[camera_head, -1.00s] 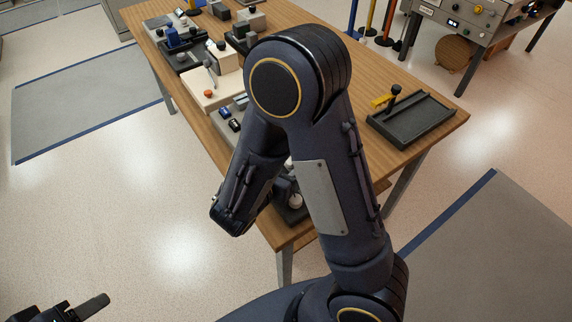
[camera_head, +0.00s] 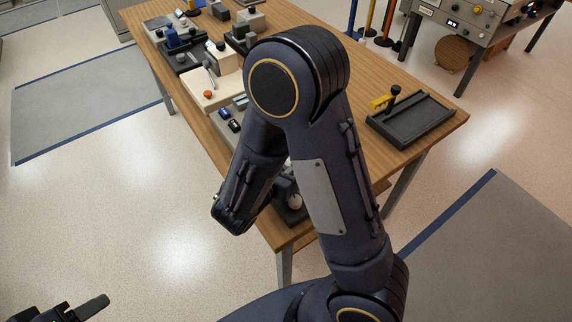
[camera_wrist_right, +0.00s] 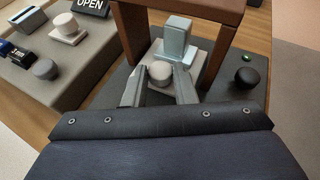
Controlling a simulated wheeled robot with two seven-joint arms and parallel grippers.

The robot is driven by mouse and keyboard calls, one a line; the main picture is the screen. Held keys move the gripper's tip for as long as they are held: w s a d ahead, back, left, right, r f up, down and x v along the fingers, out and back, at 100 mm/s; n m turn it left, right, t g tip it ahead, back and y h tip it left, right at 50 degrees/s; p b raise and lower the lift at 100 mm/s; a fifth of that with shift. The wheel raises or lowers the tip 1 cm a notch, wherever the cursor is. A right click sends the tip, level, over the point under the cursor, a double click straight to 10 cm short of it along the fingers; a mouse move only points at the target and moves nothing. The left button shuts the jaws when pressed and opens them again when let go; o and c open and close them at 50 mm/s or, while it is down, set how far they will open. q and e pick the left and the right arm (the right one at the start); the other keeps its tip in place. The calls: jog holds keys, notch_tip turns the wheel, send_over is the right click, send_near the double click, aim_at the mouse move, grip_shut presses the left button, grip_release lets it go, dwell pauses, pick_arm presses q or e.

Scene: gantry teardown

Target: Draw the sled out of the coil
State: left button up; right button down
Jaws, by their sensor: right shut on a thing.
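A brown squared arch (camera_wrist_right: 218,50), which I take for the coil, frames the sled. My right gripper (camera_wrist_right: 160,68) is shut on the knob, one finger on each side. In the head view my right arm hides most of this spot. My left gripper (camera_head: 82,307) is at the bottom left, away from the table and partly cut off; its opening is unclear.
A black knob (camera_wrist_right: 247,77) and a green light (camera_wrist_right: 248,57) are right of the arch. A grey unit with knobs and an OPEN sign (camera_wrist_right: 91,5) is to its left. On the wooden table (camera_head: 330,75), a dark tray (camera_head: 412,122) lies at right.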

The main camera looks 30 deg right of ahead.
jog(key=a, duration=0.7)
jog(key=shift+s, duration=0.25)
jog(key=shift+a, duration=0.25)
jog(key=c, duration=1.5)
grip_release()
jog(key=shift+c, duration=0.2)
jog(key=o, duration=0.4)
jog(key=shift+a, duration=0.15)
jog(key=shift+s, duration=0.1)
jog(key=v, duration=0.7)
jog(key=shift+s+a+r, duration=0.2)
jog(key=shift+a+r, duration=0.05)
